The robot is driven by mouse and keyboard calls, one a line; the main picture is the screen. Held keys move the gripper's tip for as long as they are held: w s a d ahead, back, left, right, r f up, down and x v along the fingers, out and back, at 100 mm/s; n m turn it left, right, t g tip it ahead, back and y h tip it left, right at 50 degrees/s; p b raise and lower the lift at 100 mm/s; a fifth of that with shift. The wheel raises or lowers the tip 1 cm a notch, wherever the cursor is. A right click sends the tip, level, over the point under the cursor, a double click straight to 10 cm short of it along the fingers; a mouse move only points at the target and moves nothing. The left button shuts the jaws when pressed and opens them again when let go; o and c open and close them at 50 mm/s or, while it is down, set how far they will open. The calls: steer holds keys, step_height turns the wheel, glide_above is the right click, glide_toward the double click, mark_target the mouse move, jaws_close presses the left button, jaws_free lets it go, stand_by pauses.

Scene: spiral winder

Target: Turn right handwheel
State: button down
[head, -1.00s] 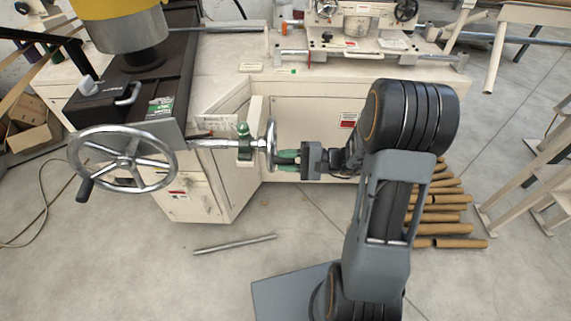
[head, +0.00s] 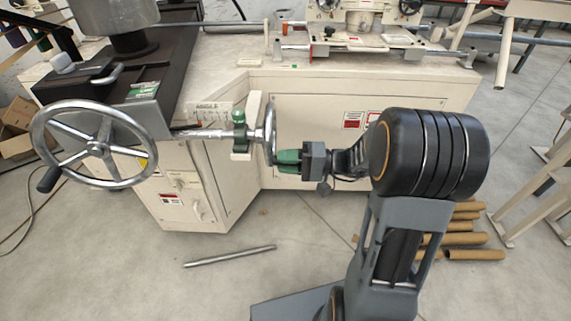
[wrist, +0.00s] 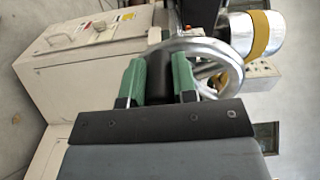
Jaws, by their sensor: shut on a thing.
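The right handwheel (head: 270,132) is a silver wheel seen nearly edge-on in the head view, at the end of a shaft on the cream machine. In the wrist view its spoked rim (wrist: 228,57) shows just beyond my fingers. My gripper (head: 280,160) comes from the right side, at the lower part of the wheel. Its two green fingers are shut on the wheel's black handle (wrist: 160,80), which shows between them in the wrist view. The handle is hidden by the fingers in the head view.
A larger silver handwheel (head: 97,146) with a black handle is at the left. The cream machine cabinet (head: 330,140) stands behind my gripper. A metal rod (head: 230,256) lies on the floor, and cardboard tubes (head: 462,239) lie at the right. Floor between is clear.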

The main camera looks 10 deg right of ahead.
stand_by(0.4)
steer(key=c, duration=0.9)
jaws_free()
steer(key=p+v, duration=0.2)
steer(key=v, duration=1.2)
steer(key=shift+w+a, duration=0.1)
steer(key=shift+w, duration=0.05)
